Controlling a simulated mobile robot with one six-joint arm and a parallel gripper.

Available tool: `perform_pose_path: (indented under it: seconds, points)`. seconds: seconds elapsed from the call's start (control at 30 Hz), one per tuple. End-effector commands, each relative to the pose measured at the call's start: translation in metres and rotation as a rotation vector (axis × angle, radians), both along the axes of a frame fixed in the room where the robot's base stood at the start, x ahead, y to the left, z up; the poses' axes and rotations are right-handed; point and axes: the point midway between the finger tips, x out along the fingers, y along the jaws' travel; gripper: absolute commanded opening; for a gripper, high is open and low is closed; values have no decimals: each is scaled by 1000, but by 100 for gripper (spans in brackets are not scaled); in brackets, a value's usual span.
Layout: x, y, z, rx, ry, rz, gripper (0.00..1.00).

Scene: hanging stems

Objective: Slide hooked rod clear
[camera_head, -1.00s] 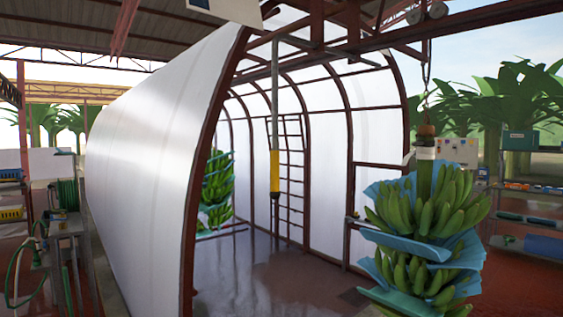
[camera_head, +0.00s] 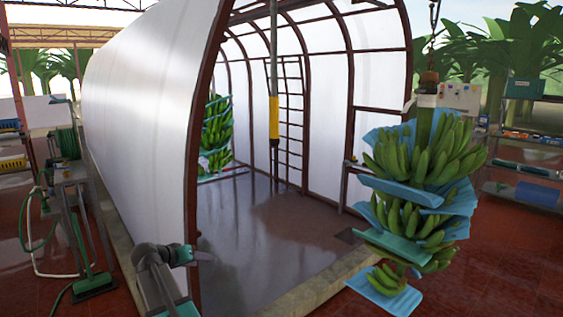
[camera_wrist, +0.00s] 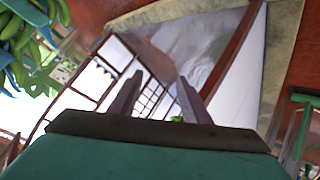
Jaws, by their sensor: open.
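A long grey rod with a yellow sleeve (camera_head: 274,118) hangs upright inside the arched white tunnel in the head view. Its top is cut off by the picture edge, so I see no hook. A large green banana bunch (camera_head: 418,190) with blue sheets between its layers hangs on a chain at the right; part of it shows in the wrist view (camera_wrist: 30,40). My gripper (camera_head: 208,257) is low at the tunnel's near left edge, well apart from the rod. In the wrist view my gripper (camera_wrist: 160,88) is open, with nothing between its fingers. I cannot make out the rod there.
The tunnel's white wall (camera_head: 140,100) and dark red arches bound the opening, with a low kerb (camera_head: 310,290) at its front. Another bunch (camera_head: 217,130) and a ladder-like frame (camera_head: 291,115) stand inside. Shelves (camera_head: 530,165) stand at right. The tunnel floor is largely clear.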

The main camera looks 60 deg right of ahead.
Motion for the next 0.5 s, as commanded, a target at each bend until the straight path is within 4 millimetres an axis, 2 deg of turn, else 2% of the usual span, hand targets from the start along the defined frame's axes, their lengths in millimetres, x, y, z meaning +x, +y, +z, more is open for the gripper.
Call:
perform_pose_path:
  seconds: [0.03, 0.27, 0.5]
  points:
    - [0, -13, 28, -28, -30, -22, 43]
    - [-14, -61, 140, -166, -160, -121, 43]
    - [-45, -102, 261, -311, -294, -225, 43]
